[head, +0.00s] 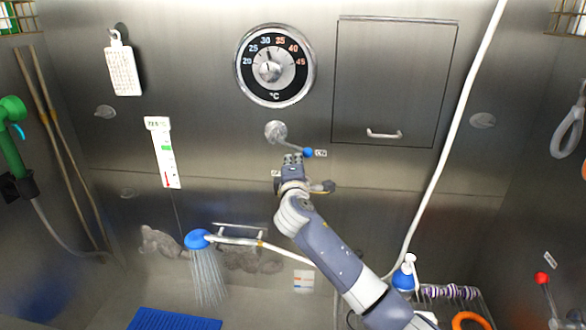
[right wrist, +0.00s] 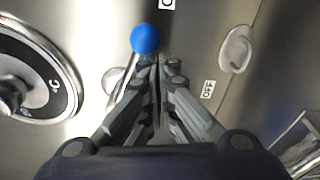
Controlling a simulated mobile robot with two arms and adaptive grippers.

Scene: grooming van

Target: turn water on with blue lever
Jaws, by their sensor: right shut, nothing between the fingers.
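The blue lever has a round metal base on the back wall and a blue ball knob (head: 308,153) at its right end. Its arm slopes slightly down to the right, with the knob beside the upper label (head: 321,154). My right gripper (head: 292,159) is shut and empty, just below the lever. In the right wrist view the blue knob (right wrist: 145,39) is just beyond the shut fingertips (right wrist: 158,65); whether they touch cannot be told. An OFF label (right wrist: 208,89) is to the right there. Water sprays from the blue shower head (head: 197,239). My left gripper is out of view.
A temperature dial (head: 275,66) is above the lever, and a closed panel (head: 395,85) is at upper right. A white hose (head: 455,125) runs down the wall. A red-knobbed lever (head: 541,278) is at far right. A bottle (head: 405,275) stands at lower right.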

